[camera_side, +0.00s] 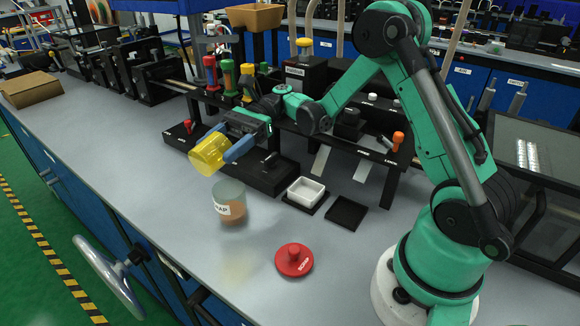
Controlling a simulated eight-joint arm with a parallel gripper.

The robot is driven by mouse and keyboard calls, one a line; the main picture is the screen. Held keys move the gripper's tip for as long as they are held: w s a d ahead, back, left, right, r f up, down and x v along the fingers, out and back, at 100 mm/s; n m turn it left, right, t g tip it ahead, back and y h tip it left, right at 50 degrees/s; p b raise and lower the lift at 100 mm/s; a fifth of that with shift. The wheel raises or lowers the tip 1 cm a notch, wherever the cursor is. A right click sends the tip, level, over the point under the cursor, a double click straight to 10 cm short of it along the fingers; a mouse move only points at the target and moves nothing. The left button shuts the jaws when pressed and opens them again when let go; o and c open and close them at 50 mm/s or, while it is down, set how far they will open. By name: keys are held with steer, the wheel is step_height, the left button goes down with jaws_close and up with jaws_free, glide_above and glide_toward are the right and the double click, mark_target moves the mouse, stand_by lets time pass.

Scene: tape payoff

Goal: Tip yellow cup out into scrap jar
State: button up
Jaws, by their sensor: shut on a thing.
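The yellow cup (209,154) is held in the air above and slightly left of the scrap jar. It is tilted onto its side, with its far end pointing down to the left. My gripper (238,148) is shut on it with blue fingers. The scrap jar (230,202) is a clear jar with a white label on the bench, upright and with no lid on it. Brownish material shows in its lower part. The cup's contents cannot be seen clearly.
A red lid with a knob (294,260) lies on the bench right of the jar. A white square dish (306,191) and a black square tray (346,213) sit further right. A black fixture (262,172) stands behind the jar. The front-left bench is clear.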

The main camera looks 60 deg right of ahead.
steer(key=shift+r, duration=0.55)
steer(key=shift+a, duration=0.1)
steer(key=shift+w+a, duration=0.15)
steer(key=shift+a, duration=0.15)
steer(key=a+h, duration=0.5)
steer(key=h, duration=0.3)
steer(key=r+h, duration=0.1)
steer(key=h, duration=0.2)
steer(key=r+h, duration=0.4)
steer(key=h, duration=0.1)
steer(key=shift+d+r+h, duration=0.15)
steer(key=shift+d+h, duration=0.15)
steer(key=shift+d, duration=0.1)
